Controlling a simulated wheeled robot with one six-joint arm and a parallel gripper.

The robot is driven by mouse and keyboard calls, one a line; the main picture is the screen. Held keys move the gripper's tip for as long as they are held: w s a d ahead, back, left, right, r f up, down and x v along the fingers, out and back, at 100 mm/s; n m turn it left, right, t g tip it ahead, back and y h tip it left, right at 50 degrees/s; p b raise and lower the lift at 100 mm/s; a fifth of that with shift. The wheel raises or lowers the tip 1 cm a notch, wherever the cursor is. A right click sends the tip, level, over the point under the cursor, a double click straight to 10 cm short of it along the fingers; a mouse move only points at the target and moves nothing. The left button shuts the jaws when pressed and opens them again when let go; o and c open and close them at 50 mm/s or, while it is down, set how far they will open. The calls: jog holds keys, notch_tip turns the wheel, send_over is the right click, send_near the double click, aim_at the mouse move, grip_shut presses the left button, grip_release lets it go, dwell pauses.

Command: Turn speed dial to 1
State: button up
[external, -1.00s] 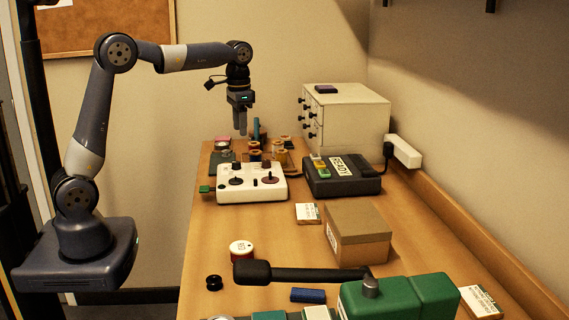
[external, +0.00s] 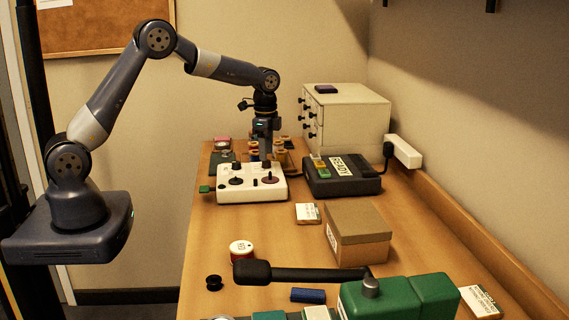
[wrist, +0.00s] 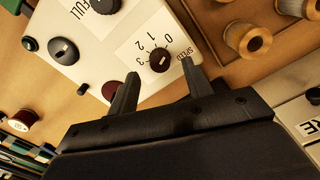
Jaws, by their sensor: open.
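The speed dial (wrist: 160,60) is a small dark round knob on a white panel (wrist: 187,40), with the numbers 0, 1, 2, 3 and the word SPEED printed around it. The number its pointer faces is too small to tell. The same white control box (external: 225,194) stands on the table in the external view. My gripper (wrist: 160,68) is open in the wrist view, its fingertips on either side of the dial in the picture; whether they touch it I cannot tell. In the external view my gripper (external: 266,152) points down above the box's back right part.
A dark device marked READY (external: 345,185) stands right of the control box. Wooden spools (wrist: 248,40) lie close behind the box. Another knob (wrist: 63,50) sits on the same panel. A cardboard box (external: 358,235) and a green machine with a black lever stand nearer the front.

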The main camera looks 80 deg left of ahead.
aim_at(265, 164)
jog(key=shift+f, duration=1.5)
jog(key=shift+c, duration=0.2)
jog(key=c, duration=1)
